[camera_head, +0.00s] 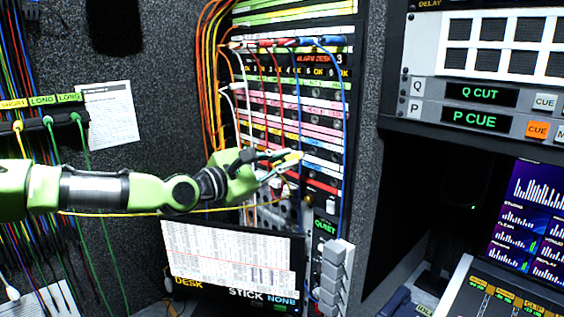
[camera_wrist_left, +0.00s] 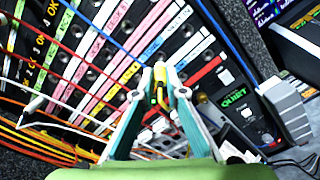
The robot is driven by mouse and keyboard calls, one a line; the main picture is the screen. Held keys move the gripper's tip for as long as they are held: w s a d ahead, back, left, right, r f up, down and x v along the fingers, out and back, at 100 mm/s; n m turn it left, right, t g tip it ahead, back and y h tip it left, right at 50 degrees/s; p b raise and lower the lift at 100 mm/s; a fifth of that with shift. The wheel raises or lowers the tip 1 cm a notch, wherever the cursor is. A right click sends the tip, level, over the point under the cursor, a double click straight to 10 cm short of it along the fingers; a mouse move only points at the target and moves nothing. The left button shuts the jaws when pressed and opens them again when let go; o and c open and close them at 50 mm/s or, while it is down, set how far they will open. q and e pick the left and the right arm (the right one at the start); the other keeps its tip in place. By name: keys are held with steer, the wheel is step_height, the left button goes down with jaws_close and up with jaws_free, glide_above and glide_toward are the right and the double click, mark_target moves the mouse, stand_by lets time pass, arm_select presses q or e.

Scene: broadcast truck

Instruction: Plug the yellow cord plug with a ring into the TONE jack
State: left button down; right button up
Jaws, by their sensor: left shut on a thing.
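My left gripper (camera_head: 288,163) reaches in from the left and is shut on a yellow plug (camera_head: 295,157), close in front of the jack panel (camera_head: 335,128). In the left wrist view the yellow plug (camera_wrist_left: 160,90) sits between the fingertips (camera_wrist_left: 160,98), its pale tip pointing up toward the panel. A yellow cord (camera_head: 140,213) hangs below my left arm. The panel has rows of dark jack holes under pink, yellow, white and blue label strips. My right gripper is not in view.
Blue, red and white patch cords (camera_head: 290,42) cross the panel's upper rows and hang down it. Orange cables (camera_head: 204,80) run along its left side. A holder (camera_head: 45,118) with SHORT and LONG cords is at left. A screen (camera_head: 230,255) and grey blocks (camera_head: 337,265) are below.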

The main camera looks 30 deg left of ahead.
mark_target(304, 153)
arm_select(q)
steer(key=shift+b+x, duration=1.1)
steer(key=shift+x, duration=0.65)
steer(key=shift+w, duration=0.15)
steer(key=c, duration=2)
jaws_free()
steer(key=shift+d, duration=0.15)
steer(key=shift+v, duration=5.95)
